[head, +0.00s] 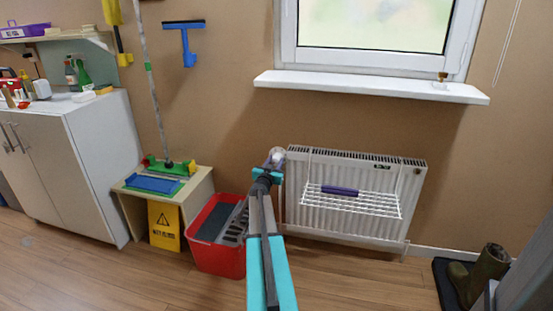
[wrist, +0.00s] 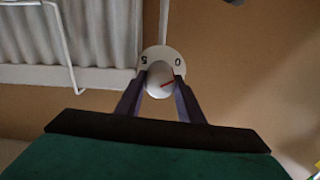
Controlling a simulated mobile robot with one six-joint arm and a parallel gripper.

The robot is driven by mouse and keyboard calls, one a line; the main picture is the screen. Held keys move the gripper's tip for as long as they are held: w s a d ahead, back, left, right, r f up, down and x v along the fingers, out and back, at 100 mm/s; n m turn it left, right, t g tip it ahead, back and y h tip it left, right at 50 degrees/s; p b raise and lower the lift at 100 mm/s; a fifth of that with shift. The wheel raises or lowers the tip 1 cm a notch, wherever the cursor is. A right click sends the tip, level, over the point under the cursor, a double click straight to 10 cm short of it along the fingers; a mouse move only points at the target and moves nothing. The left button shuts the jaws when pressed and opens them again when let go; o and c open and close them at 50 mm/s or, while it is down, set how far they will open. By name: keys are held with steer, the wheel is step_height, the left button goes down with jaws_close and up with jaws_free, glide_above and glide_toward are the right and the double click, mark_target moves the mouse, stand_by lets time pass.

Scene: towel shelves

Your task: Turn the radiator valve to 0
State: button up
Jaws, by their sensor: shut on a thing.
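My gripper (wrist: 161,82) is shut on the knob, one dark finger on each side. In the head view my gripper (head: 274,160) reaches the valve at the radiator's upper left corner, and the knob is mostly hidden there. The white radiator (head: 345,222) stands under the window.
A white wire rack (head: 385,205) with a purple item (head: 340,191) hangs on the radiator's front. A red bucket (head: 225,262) stands left of my arm, beside a small bench (head: 200,190). A window sill (head: 370,87) is above; boots (head: 480,275) stand at right.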

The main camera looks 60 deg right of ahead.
steer(key=shift+r+n+p, duration=0.1)
steer(key=shift+n+p, duration=0.2)
steer(key=shift+p, duration=1)
steer(key=o, duration=1.1)
steer(key=shift+c, duration=0.2)
steer(key=shift+a, duration=0.15)
steer(key=shift+v, duration=1.1)
steer(key=p+v, duration=0.2)
steer(key=v, duration=0.9)
steer(key=shift+s+a, duration=0.2)
